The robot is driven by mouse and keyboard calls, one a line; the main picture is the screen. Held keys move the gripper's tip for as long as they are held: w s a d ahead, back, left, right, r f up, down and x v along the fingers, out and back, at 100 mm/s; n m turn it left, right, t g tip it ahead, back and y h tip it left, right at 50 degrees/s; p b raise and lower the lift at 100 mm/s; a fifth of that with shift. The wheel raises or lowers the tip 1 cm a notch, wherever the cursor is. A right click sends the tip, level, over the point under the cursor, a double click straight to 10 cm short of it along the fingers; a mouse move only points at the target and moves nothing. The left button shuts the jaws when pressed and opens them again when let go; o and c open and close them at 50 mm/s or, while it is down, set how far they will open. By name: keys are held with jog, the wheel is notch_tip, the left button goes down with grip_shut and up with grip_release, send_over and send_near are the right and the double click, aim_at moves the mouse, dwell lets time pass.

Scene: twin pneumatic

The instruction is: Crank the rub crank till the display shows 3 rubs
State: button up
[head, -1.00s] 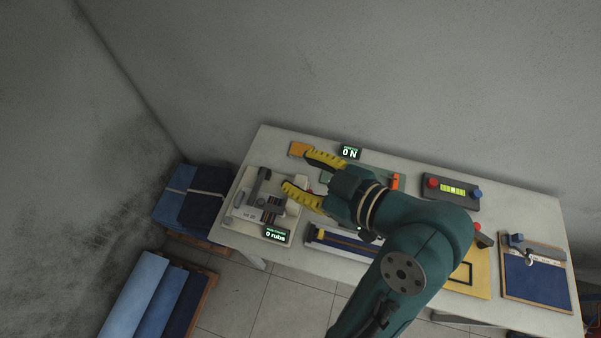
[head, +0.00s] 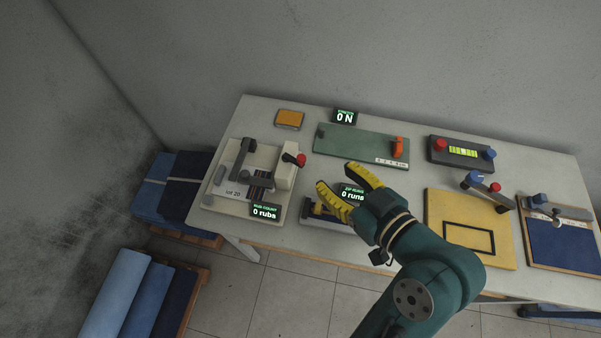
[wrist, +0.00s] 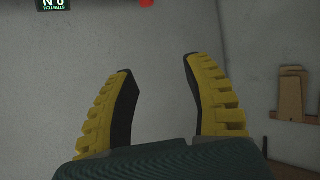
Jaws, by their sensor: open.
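The rub tester (head: 228,204) is a cream machine at the left end of the table, with a dark arm over a striped sample marked "lot 20". Its rub crank (head: 294,159) has a dark lever with a red knob, on the block at the machine's right side. The rub display (head: 265,212) at its front reads "0 rubs". My gripper (head: 342,176) is open and empty, to the right of the crank and apart from it, over the zip device. In the wrist view its two yellow fingers (wrist: 159,75) stand apart with nothing between them.
A zip device with a "0 runs" display (head: 352,194) lies partly hidden under my gripper. Behind is a green stretch board (head: 360,146) with a "0 N" display (head: 345,117). An orange block (head: 290,118) lies at the back. A yellow board (head: 468,205) is to the right.

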aim_at(302, 158)
notch_tip(302, 158, down, 5)
jog(key=s+d+b, duration=0.1)
jog(key=b, duration=0.1)
jog(key=shift+m, duration=0.3)
jog(key=x, duration=1)
jog(key=b+x, duration=0.1)
jog(key=x, duration=0.5)
jog(key=shift+w+d, duration=0.2)
jog(key=shift+w, duration=0.05)
grip_shut()
